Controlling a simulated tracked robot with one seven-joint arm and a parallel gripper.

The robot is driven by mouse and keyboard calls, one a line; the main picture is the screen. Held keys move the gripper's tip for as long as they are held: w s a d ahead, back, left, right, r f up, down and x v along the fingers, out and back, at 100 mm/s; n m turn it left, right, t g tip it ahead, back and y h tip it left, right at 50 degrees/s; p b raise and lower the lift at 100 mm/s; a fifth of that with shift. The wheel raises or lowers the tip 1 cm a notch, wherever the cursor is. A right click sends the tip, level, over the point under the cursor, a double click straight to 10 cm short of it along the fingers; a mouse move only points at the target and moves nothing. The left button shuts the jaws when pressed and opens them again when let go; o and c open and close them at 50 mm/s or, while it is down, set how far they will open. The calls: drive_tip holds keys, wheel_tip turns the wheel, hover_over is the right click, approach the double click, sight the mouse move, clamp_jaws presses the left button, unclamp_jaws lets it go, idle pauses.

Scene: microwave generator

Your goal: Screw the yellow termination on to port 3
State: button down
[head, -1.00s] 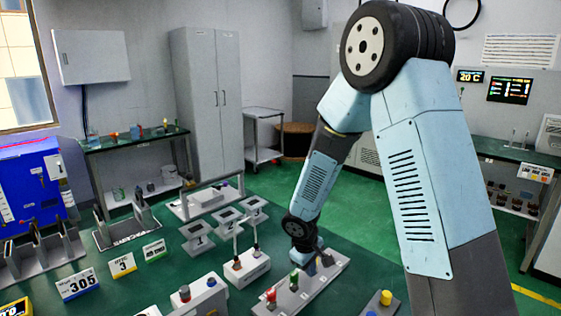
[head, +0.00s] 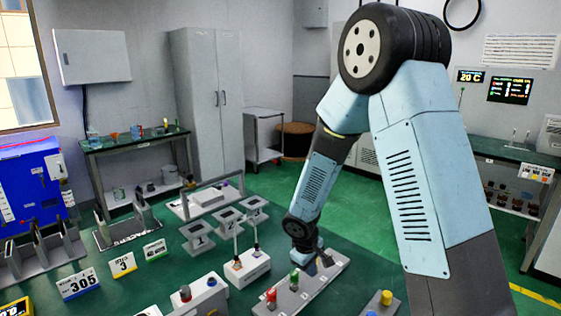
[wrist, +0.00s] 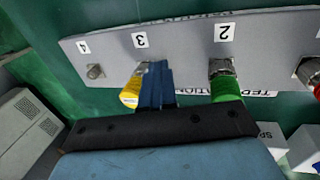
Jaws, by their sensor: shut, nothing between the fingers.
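The yellow termination (wrist: 131,92) sits at the post of port 3 on the grey termination plate (wrist: 190,40) in the wrist view. It looks slightly tilted; I cannot tell how firmly it is seated. My gripper (wrist: 157,72) is shut and empty, its blue fingers just right of the termination, touching or nearly touching it. In the head view my gripper (head: 318,266) is low over the plate's far end, and the yellow termination is not clearly visible there. The green termination (wrist: 225,87) stands at port 2. Port 4 has a bare metal post (wrist: 95,71).
A red termination (head: 271,295) stands at the plate's near end. A grey block with a yellow knob (head: 386,297) stands to the right. A white box with connectors (head: 246,268) is to the left, and holders and number cards (head: 78,284) fill the table farther left.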

drive_tip(key=shift+w+a, duration=0.4)
drive_tip(key=shift+a, duration=0.1)
idle(0.3)
drive_tip(key=shift+w+a, duration=0.2)
drive_tip(key=shift+w, duration=0.15)
drive_tip(key=shift+s+a, duration=0.1)
drive_tip(key=shift+a, duration=0.05)
drive_tip(key=shift+s+a, duration=0.1)
drive_tip(key=shift+a, duration=0.1)
wheel_tip(320, 180, up, 6)
idle(0.9)
drive_tip(key=shift+r, duration=0.1)
